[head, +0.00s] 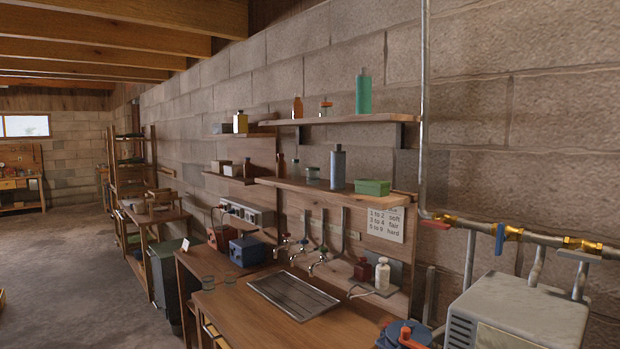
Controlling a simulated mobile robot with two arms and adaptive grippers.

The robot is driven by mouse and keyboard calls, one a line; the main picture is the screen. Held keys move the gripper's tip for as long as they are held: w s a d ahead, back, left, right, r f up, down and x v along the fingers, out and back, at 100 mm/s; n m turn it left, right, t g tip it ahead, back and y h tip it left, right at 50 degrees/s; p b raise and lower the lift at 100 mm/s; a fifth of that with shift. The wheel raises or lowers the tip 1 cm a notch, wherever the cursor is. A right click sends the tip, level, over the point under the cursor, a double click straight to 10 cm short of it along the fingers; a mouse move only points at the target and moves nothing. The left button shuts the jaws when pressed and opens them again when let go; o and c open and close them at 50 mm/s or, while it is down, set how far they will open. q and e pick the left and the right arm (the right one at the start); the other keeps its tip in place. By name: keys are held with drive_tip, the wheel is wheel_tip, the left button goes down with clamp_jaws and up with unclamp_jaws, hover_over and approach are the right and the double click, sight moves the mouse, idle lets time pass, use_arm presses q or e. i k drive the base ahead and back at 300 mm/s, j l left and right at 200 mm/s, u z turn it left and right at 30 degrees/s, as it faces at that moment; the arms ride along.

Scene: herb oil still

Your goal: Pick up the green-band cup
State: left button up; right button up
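Neither of my grippers shows in this view.
Several taps (318,262) stand behind the drain tray. A blue box (247,251) and a red box (222,236) sit behind the cups. A white bottle (382,273) stands at the right. Shelves (335,190) hang above. Open floor (75,265) lies left.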

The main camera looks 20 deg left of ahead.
sight(313, 172)
drive_tip(key=i+j, duration=0.2)
drive_tip(key=j, duration=0.2)
drive_tip(key=i+j, duration=0.2)
drive_tip(key=j, duration=0.2)
drive_tip(key=i+j, duration=0.2)
drive_tip(key=j, duration=0.2)
drive_tip(key=i+j, duration=0.2)
drive_tip(key=j, duration=0.25)
drive_tip(key=i+j, duration=0.2)
drive_tip(key=j, duration=0.2)
drive_tip(key=i+j, duration=0.2)
drive_tip(key=j, duration=0.2)
